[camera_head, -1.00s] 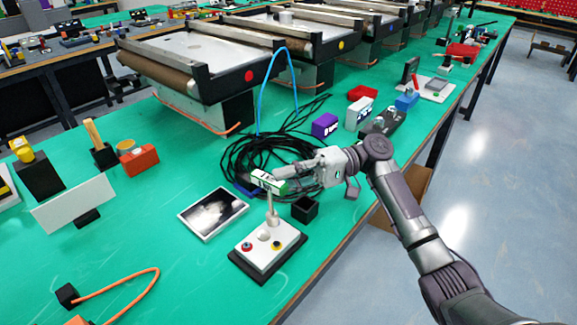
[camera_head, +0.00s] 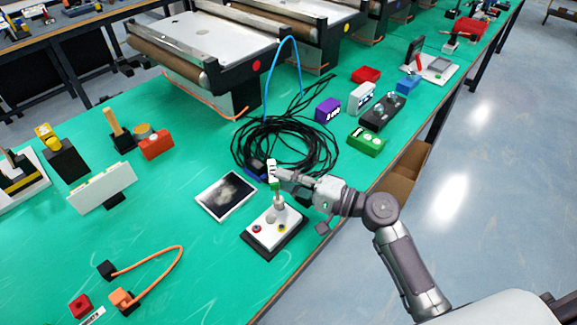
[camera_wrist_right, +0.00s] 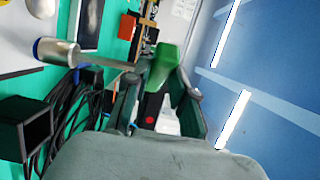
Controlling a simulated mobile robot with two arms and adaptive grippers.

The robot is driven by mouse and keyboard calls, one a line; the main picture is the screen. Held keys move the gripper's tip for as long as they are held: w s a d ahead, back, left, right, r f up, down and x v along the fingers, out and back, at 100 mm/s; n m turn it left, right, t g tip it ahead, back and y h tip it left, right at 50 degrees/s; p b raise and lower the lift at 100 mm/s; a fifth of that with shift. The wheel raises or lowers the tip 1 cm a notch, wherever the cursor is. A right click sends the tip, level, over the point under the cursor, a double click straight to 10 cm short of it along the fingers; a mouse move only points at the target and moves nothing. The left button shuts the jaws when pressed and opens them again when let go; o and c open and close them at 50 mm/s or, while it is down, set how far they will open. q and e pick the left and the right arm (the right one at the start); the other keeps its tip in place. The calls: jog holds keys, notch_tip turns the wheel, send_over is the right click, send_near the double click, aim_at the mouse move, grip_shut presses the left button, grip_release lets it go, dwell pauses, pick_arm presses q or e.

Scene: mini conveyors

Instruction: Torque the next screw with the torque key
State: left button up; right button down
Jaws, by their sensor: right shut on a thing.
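My right gripper (camera_head: 288,180) is shut on the torque key (camera_head: 273,173), which has a green and white handle and a metal shaft. The shaft points down at the white screw block (camera_head: 263,235) on its dark base. The fingers partly hide the key; I cannot tell whether its tip sits on a screw. The block's top shows a red round piece (camera_head: 257,229), a yellow one (camera_head: 282,228) and a grey round piece near the shaft. In the right wrist view, the green handle (camera_wrist_right: 164,66) lies between the fingers and the shaft runs left. My left gripper is out of view.
A tablet-like picture (camera_head: 226,195) lies left of the block. A coil of black cable (camera_head: 285,148) lies behind the gripper. A green box (camera_head: 366,142) and purple box (camera_head: 327,110) stand to the right. The mat at front left holds an orange cable (camera_head: 165,250).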

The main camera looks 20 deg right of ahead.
jog(key=m+t+h+p, duration=0.1)
jog(key=m+t+h, duration=0.1)
jog(key=m+h, duration=0.1)
jog(key=s+a+m+t+h+p, duration=0.1)
jog(key=m+t+h+p, duration=0.1)
jog(key=h, duration=0.3)
jog(key=s+a+m+t+h+p, duration=0.1)
jog(key=m+t+h, duration=0.1)
jog(key=m+h, duration=0.2)
jog(key=shift+f+t+p, duration=0.2)
jog(key=shift+t+p, duration=0.1)
jog(key=shift+p, duration=0.1)
jog(key=shift+r, duration=0.1)
